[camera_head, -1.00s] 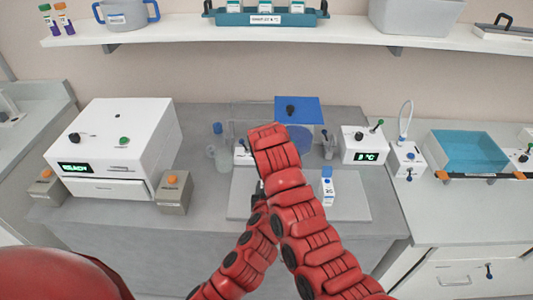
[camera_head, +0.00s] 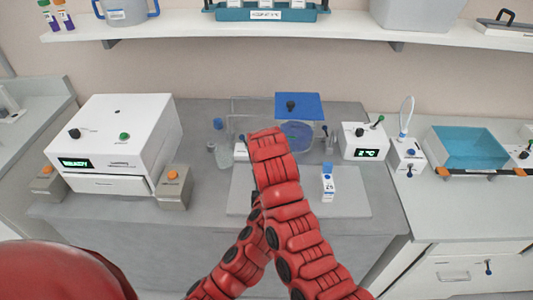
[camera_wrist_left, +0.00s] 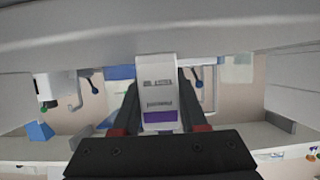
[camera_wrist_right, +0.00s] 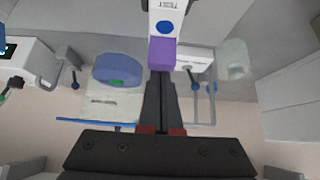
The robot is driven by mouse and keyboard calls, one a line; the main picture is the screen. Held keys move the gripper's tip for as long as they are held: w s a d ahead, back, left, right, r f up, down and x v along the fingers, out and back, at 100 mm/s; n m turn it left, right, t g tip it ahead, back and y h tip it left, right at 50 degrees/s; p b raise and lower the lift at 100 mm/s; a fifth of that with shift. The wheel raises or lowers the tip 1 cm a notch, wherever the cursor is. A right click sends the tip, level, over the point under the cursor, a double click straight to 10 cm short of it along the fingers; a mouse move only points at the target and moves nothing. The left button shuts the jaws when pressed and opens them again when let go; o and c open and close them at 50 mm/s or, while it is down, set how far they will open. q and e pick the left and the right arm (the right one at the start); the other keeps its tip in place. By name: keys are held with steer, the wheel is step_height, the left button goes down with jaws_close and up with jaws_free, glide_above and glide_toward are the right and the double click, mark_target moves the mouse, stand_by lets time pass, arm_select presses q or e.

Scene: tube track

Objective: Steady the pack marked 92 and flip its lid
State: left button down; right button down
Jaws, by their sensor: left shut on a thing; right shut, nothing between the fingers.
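A white pack (camera_wrist_left: 158,72) with blurred print and a purple end (camera_wrist_left: 160,117) sits between the fingers of my left gripper (camera_wrist_left: 158,98), which is shut on it. In the right wrist view a white pack (camera_wrist_right: 166,8) with a blue dot has a purple lid part (camera_wrist_right: 162,53). My right gripper (camera_wrist_right: 160,76) is shut and empty, its tips right at the purple part; I cannot tell if they touch. In the head view my red arms hide both grippers and this pack. Another white pack (camera_head: 328,187) with a blue top stands upright to the right; its number is unclear.
A grey mat (camera_head: 350,207) lies under the work area. Bottles (camera_head: 222,150), a blue-lidded clear container (camera_head: 298,105) and a small display box (camera_head: 364,142) stand behind. A white machine (camera_head: 118,135) is at left, a teal basin (camera_head: 468,148) at right.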

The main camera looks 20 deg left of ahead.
steer(key=shift+s+d+t, duration=0.15)
steer(key=shift+s+t, duration=0.1)
steer(key=shift+t, duration=0.25)
steer(key=shift+s+f, duration=0.1)
steer(key=shift+s, duration=0.1)
steer(key=shift+d+t, duration=0.1)
steer(key=shift+t, duration=0.3)
steer(key=shift+s+d, duration=0.15)
steer(key=shift+s, duration=0.5)
